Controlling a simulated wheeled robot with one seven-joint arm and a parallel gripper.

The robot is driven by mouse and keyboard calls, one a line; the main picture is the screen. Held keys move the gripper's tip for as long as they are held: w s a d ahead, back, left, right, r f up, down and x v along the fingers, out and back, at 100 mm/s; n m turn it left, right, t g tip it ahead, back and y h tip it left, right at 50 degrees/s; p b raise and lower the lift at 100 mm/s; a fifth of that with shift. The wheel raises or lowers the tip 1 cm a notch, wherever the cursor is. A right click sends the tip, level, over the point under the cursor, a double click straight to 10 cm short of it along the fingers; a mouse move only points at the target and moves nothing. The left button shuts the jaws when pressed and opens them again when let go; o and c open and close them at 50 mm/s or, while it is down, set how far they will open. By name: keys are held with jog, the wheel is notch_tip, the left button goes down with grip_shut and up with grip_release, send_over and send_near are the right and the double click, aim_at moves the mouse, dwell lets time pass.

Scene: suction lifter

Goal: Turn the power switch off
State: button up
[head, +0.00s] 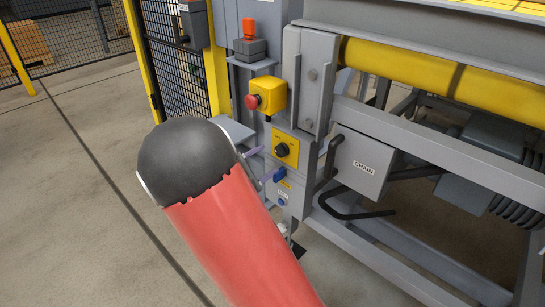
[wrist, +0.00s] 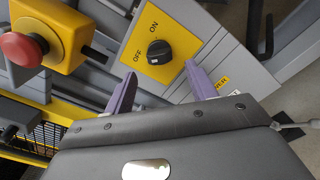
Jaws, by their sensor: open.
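The power switch is a black rotary knob (wrist: 158,45) on a yellow plate (wrist: 135,32) marked OFF and ON in the wrist view. A small pale mark shows on the knob's lower edge; I cannot tell surely which label it is set to. In the head view the knob (head: 281,150) sits on its yellow plate (head: 291,159) on the grey machine post. My gripper (wrist: 160,73) is open, its purple fingers apart and empty. In the wrist view the fingertips lie just below the knob, one to each side, seemingly not touching it. My arm hides much of the gripper in the head view.
A red emergency button (head: 252,101) on a yellow box (head: 271,93) sits above the switch, and close left in the wrist view (wrist: 20,48). A grey box marked CHAIN (head: 365,165) and bent handles stand to the right. Open floor lies left.

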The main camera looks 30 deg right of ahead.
jog(key=v, duration=0.3)
jog(key=shift+d, duration=0.1)
dwell(0.3)
jog(key=s+d+r+m+g+y, duration=0.15)
jog(key=s+m+g+y, duration=0.55)
jog(key=s, duration=0.8)
jog(key=s+a+r+m+t+y, duration=0.4)
jog(key=s+a+m+t+y, duration=0.2)
jog(key=s+a+y, duration=0.3)
jog(key=shift+a+r+y, duration=0.4)
jog(key=shift+a+y, duration=0.1)
jog(key=shift+a, duration=0.1)
jog(key=shift+s, duration=0.1)
